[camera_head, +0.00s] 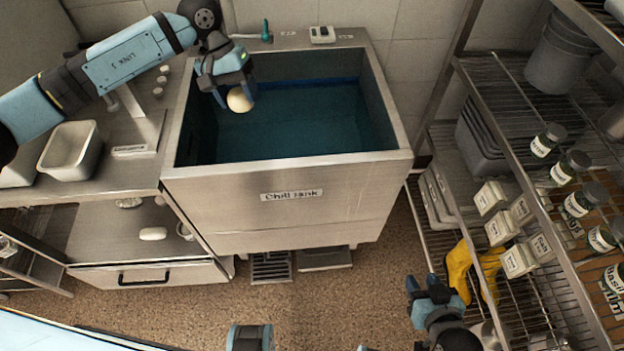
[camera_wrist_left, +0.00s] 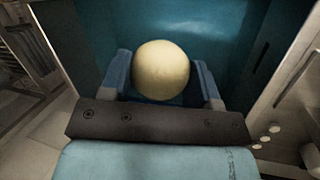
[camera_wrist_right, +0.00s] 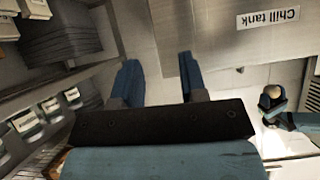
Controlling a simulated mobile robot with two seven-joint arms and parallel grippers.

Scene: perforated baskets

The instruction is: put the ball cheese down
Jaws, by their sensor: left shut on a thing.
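The ball cheese (camera_head: 239,99) is a round, pale yellow ball at the upper left inside of the chill tank (camera_head: 290,168). My left gripper (camera_head: 236,97) is shut on it, one finger on each side. In the left wrist view the ball cheese (camera_wrist_left: 161,70) sits between the fingertips, with blue water behind it. Whether the ball touches the water cannot be told. My right gripper (camera_head: 424,290) is low at the front right, away from the tank. In the right wrist view its fingers (camera_wrist_right: 160,82) stand apart with nothing between them.
The steel tank has raised walls around the water. A counter with a white tub (camera_head: 72,150) and several small white pieces lies to its left. A wire shelf (camera_head: 520,120) with jars and boxes stands to the right. Yellow boots (camera_head: 458,268) stand near my right gripper.

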